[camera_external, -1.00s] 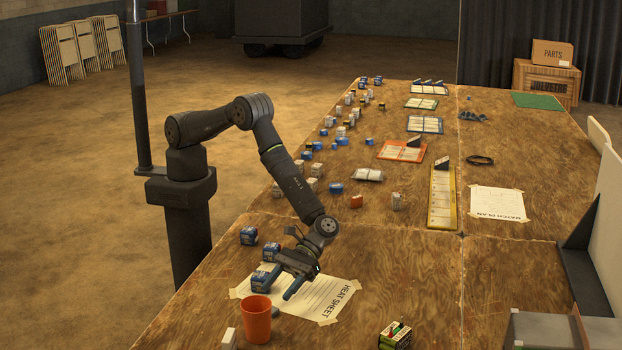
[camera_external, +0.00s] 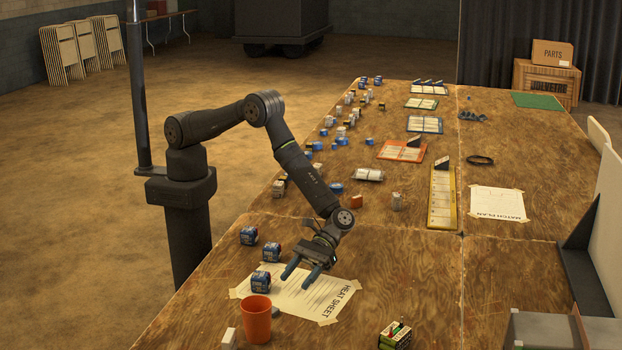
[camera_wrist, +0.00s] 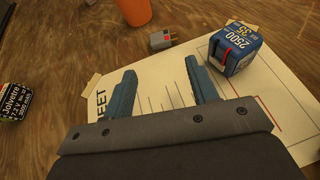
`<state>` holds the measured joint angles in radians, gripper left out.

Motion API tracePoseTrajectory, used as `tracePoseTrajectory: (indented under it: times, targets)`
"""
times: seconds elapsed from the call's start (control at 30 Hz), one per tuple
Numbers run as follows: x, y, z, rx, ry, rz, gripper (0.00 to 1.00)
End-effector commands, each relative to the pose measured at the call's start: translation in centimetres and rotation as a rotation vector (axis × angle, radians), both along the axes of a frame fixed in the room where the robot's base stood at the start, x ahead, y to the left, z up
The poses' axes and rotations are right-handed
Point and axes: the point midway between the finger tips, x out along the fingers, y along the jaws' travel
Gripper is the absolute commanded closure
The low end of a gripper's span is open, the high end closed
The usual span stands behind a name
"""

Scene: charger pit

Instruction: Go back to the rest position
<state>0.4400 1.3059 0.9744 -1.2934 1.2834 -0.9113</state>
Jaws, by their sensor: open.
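My gripper (camera_external: 300,275) is open and empty above the heat sheet (camera_external: 315,299), which is taped to the near part of the table. A blue and white battery pack (camera_external: 261,282) rests at the sheet's left edge in the external view. The same kind of blue pack (camera_wrist: 234,47) shows in the wrist view, just right of the right finger and on the sheet.
An orange cup (camera_external: 257,318) stands near the gripper at the front left. Another blue pack (camera_external: 248,235) sits behind. A green and dark box (camera_external: 395,335) is at the front. Many small packs and trays fill the table's far half.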

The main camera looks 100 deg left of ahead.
Motion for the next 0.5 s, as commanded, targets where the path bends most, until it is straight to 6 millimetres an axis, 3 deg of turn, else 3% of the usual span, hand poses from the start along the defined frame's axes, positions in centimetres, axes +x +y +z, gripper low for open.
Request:
tracePoseTrajectory:
  times: [0.2,0.5]
  targets:
    - [1.2,3.2,1.4,0.000,0.002,-0.001,0.47]
    - [-1.2,-2.5,-1.2,0.001,0.001,-0.004,0.47]
